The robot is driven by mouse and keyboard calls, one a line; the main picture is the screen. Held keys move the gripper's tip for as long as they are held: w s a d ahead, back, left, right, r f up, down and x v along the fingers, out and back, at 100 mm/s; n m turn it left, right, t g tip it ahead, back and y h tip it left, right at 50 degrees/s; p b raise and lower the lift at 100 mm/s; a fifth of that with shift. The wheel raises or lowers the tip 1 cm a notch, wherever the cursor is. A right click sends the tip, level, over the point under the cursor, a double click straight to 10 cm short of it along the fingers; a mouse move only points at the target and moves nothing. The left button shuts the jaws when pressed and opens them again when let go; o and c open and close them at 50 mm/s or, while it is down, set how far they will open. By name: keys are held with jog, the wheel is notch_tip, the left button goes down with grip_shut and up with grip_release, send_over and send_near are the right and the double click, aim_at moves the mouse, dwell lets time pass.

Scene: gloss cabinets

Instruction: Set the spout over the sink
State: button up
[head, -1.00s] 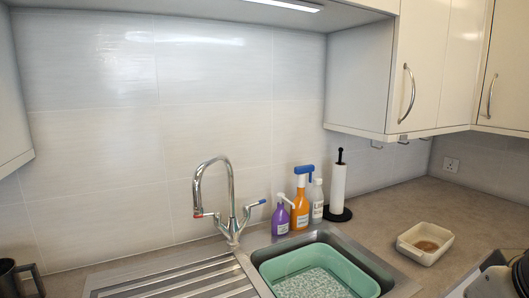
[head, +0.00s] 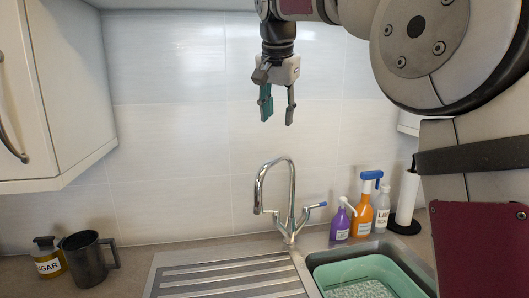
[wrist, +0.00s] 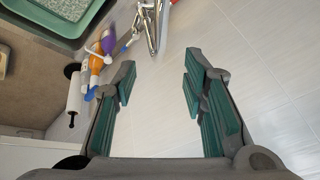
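The chrome spout (head: 259,185) is a tall gooseneck on a tap with two levers, standing behind the sink unit. Its outlet hangs to the left, over the ribbed drainer side. The steel sink (head: 328,256) is right of the tap and holds a green tub (head: 325,269). My gripper (head: 277,112) is open and empty, high above the spout, fingers pointing down and not touching it. In the wrist view, my gripper (wrist: 160,72) shows its fingers spread, with the tap (wrist: 150,25) beyond them at the top, partly cut off by the frame.
A purple bottle (head: 341,222), an orange spray bottle (head: 361,210), a white bottle (head: 381,212) and a paper roll (head: 407,197) stand right of the tap. A dark mug (head: 88,258) and sugar jar (head: 48,259) are at left. A wall cabinet (head: 55,90) hangs upper left.

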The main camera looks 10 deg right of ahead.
aim_at(278, 155)
jog(key=p+x, duration=0.1)
jog(key=x, duration=1.3)
jog(key=shift+w+d+r, duration=0.1)
jog(key=shift+r, duration=0.05)
jog(key=shift+c, duration=0.6)
grip_shut()
